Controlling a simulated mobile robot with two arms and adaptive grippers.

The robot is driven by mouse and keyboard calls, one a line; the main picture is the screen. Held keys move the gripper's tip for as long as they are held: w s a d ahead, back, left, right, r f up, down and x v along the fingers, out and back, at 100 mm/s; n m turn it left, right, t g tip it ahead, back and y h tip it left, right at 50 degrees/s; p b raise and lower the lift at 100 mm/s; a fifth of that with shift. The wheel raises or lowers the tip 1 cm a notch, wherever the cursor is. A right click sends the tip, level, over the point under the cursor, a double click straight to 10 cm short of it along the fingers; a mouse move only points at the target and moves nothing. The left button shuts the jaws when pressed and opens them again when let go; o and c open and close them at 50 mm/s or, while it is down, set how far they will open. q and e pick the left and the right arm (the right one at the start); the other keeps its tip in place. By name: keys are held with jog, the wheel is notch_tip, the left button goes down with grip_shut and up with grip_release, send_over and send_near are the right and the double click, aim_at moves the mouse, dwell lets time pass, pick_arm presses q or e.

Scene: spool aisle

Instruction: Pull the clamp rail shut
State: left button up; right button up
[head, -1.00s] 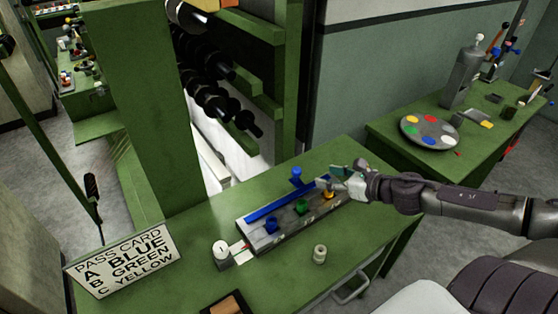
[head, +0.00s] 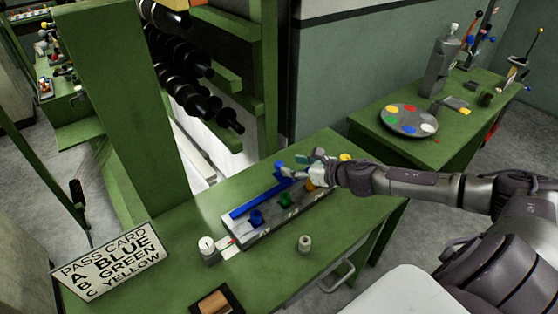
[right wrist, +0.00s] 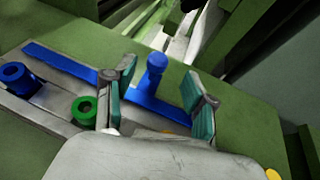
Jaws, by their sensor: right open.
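The clamp rail (head: 258,198) is a long blue bar along the back of a grey block (head: 262,232) on the green bench. Its upright blue knob (right wrist: 154,72) stands near the bar's right end. My right gripper (head: 302,168) is open and close beside the knob. In the right wrist view the knob appears between the two green-padded fingers of the right gripper (right wrist: 158,100), slightly beyond them; I cannot tell whether they touch it. Blue (head: 257,217) and green (head: 285,199) cups sit in the block; a yellow one is partly hidden by the gripper. My left gripper is not in view.
A pass card (head: 108,262) reads A blue, B green, C yellow. A white-topped cylinder (head: 208,250), a small pale spool (head: 304,244) and a dark tray (head: 232,306) are on the bench. A second table (head: 455,140) holds a colour disc (head: 408,121).

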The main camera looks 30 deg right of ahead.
aim_at(281, 164)
jog(key=p+x, duration=0.1)
jog(key=x, duration=0.4)
jog(key=shift+r+p, duration=0.15)
jog(key=shift+p, duration=0.15)
jog(key=shift+x, duration=0.75)
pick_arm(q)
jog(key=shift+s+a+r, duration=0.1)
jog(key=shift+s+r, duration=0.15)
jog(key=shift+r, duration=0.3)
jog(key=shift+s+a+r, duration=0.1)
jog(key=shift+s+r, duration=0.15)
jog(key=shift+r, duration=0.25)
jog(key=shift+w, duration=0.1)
pick_arm(e)
grip_shut()
jog(key=shift+s, duration=0.1)
